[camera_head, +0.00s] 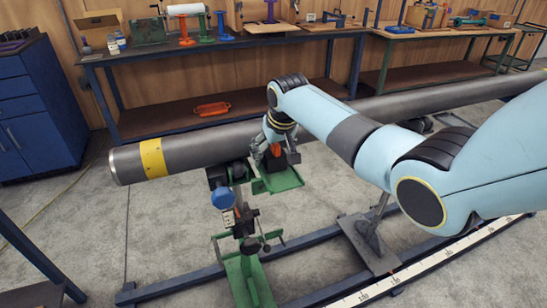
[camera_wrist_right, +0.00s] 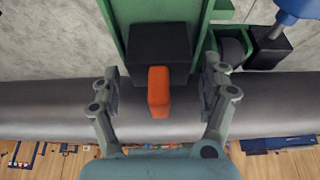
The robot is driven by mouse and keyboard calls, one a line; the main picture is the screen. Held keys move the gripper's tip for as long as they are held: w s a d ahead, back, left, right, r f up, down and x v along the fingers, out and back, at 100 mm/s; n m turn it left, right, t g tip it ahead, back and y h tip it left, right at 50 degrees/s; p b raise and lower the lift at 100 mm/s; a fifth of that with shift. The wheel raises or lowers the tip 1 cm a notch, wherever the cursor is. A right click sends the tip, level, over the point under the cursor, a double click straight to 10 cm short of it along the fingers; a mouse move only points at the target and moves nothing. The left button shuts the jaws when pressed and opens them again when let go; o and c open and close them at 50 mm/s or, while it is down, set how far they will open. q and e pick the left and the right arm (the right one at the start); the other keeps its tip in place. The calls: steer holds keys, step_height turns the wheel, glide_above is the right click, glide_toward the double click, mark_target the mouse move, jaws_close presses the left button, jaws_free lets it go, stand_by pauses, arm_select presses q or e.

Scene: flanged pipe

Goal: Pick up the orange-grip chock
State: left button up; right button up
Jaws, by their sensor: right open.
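The orange-grip chock is a black block (camera_wrist_right: 160,50) with an orange grip (camera_wrist_right: 158,92). It sits at a green tray (camera_head: 283,181) beside the grey pipe. In the head view the chock's orange grip (camera_head: 276,150) shows just under my right gripper (camera_head: 271,152). In the right wrist view my right gripper (camera_wrist_right: 160,90) is open, one finger on each side of the orange grip, with gaps on both sides. The fingers do not touch the chock there. My left gripper is not in view.
A long grey pipe (camera_head: 205,147) with a yellow band lies across stands, close behind the chock. A green stand with a blue knob (camera_head: 223,198) is at the left of the tray. Workbenches line the back wall; a blue cabinet (camera_head: 40,110) stands left.

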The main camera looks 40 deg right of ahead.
steer(key=shift+c, duration=0.3)
steer(key=c, duration=1.4)
steer(key=shift+o, duration=0.2)
steer(key=shift+s+r, duration=0.15)
